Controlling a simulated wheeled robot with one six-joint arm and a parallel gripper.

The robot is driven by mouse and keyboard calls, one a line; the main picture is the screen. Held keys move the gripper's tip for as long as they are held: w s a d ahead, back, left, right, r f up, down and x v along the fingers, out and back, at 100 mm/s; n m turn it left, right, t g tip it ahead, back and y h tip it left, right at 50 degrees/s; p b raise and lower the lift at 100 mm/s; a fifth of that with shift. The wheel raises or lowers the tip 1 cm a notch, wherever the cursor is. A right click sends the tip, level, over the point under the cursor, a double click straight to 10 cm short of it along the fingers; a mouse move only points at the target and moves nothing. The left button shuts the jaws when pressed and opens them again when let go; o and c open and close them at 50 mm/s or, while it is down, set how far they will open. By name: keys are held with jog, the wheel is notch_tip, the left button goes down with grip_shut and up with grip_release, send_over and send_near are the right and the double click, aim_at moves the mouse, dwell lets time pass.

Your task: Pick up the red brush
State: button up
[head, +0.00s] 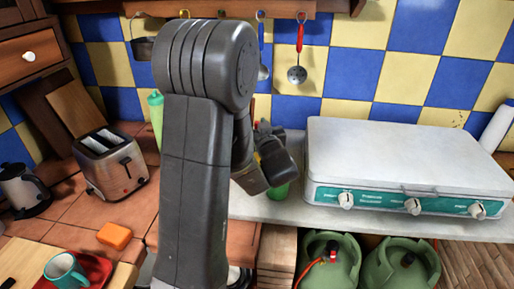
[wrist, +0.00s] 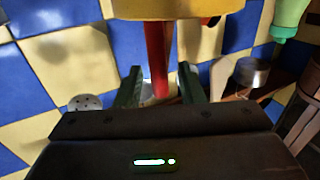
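A red upright handle (wrist: 158,55), which looks like the red brush, stands in the middle of the wrist view. Its upper end runs behind a yellow block-like part (wrist: 180,8) at the top edge, and I cannot tell whether the two are joined. My gripper (wrist: 160,88) is open, with its two dark fingers on either side of the red handle in the picture and gaps on both sides. I cannot tell how deep the handle lies between them. In the head view my gripper (head: 264,130) is beyond my arm, above the counter, and the brush is largely hidden there.
A white-topped stove (head: 400,155) stands right of my gripper. A toaster (head: 110,160), an orange sponge (head: 115,235) and a teal cup (head: 65,270) are on the left counter. A green bottle (head: 155,115) stands behind my arm. Utensils, including a red-handled ladle (head: 298,60), hang on the tiled wall.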

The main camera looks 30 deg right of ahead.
grip_shut()
